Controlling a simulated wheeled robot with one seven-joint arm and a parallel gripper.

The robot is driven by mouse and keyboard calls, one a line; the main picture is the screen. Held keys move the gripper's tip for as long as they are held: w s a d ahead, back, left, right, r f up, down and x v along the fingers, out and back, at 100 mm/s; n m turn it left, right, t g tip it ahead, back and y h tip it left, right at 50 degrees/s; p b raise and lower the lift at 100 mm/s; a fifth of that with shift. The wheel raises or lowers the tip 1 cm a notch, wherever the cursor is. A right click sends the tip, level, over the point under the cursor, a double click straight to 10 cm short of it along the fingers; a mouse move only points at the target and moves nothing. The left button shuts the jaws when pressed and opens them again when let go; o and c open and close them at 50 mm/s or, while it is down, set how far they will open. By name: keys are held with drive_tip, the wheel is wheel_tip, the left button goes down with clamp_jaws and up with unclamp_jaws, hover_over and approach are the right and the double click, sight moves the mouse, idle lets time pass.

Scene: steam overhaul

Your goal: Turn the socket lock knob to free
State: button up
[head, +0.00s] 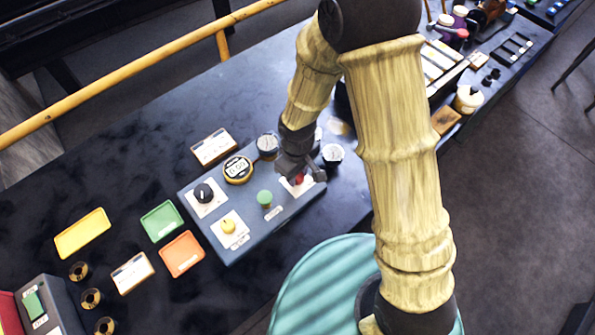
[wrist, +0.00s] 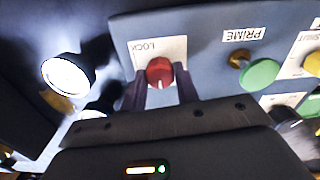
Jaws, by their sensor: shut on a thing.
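The socket lock knob is a red round knob (head: 299,181) at the right end of the grey control panel (head: 243,247). In the wrist view the red knob (wrist: 160,72) sits on a white plate marked LOCK (wrist: 144,48), which reads upside down. A pale pointer line shows on the knob's near side, pointing down the picture. My gripper (head: 302,170) reaches down over the knob in the head view and hides part of it. In the wrist view my gripper (wrist: 160,82) is shut on the knob, one dark finger on each side.
A green button (head: 265,198) marked PRIME, a yellow knob (head: 228,226) and a black knob (head: 203,192) share the panel. A round digital gauge (head: 238,169) and a dial gauge (head: 267,143) stand along its back edge. Coloured trays (head: 182,254) lie left.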

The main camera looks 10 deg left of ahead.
drive_tip(key=shift+n, duration=0.4)
drive_tip(key=o, duration=1)
drive_tip(key=shift+c, duration=0.2)
drive_tip(key=shift+r, duration=0.15)
wheel_tip(320, 180, up, 17)
drive_tip(key=shift+r, duration=0.1)
drive_tip(key=d+f+m+t, duration=0.1)
drive_tip(key=d+m, duration=0.5)
drive_tip(key=d, duration=0.5)
drive_tip(key=s+d+m+t, duration=0.1)
drive_tip(key=d+m, duration=0.5)
drive_tip(key=d, duration=0.5)
drive_tip(key=shift+s+f+t, duration=0.25)
drive_tip(key=shift+f+t, duration=0.05)
drive_tip(key=shift+f, duration=0.05)
